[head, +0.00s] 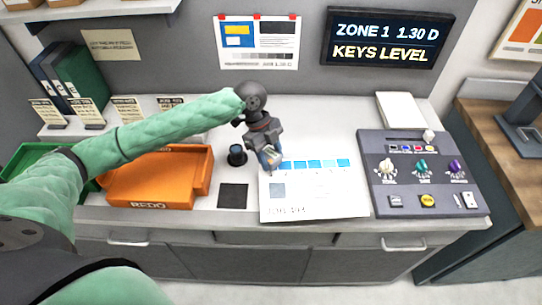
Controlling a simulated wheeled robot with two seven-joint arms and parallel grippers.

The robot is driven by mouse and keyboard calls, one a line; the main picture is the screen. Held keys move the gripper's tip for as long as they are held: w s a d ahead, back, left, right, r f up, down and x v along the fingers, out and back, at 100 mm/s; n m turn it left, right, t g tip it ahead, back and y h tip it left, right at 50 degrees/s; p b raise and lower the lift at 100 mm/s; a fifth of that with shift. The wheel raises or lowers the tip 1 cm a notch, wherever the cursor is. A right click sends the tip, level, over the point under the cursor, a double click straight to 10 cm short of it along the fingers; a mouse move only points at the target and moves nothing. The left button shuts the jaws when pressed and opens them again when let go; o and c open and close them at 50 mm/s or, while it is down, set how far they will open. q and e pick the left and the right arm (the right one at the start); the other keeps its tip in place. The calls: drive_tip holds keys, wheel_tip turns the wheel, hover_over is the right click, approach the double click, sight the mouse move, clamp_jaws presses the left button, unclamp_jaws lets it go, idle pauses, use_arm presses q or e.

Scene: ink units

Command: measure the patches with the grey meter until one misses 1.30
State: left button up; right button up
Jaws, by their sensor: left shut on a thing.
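My left gripper (266,150) reaches in from the left over the white printed sheet (318,200). It is shut on a small grey thing, apparently the grey meter (272,157), partly hidden by the fingers. The meter is at the left end of the row of blue patches (315,164) on the sheet; I cannot tell if it touches the paper. Several patches to its right are uncovered. The dark display (388,38) on the wall reads "ZONE 1 1.30 D" and "KEYS LEVEL". My right gripper is not in view.
A console (420,175) with coloured knobs and buttons stands right of the sheet. An orange REDO tray (150,203) and a green tray (30,157) are on the left. A black square pad (233,196) and a dark round pot (237,155) lie between tray and sheet.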

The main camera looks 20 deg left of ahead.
use_arm(q)
drive_tip(key=shift+r+p, duration=0.3)
drive_tip(key=shift+r, duration=0.3)
idle(1.2)
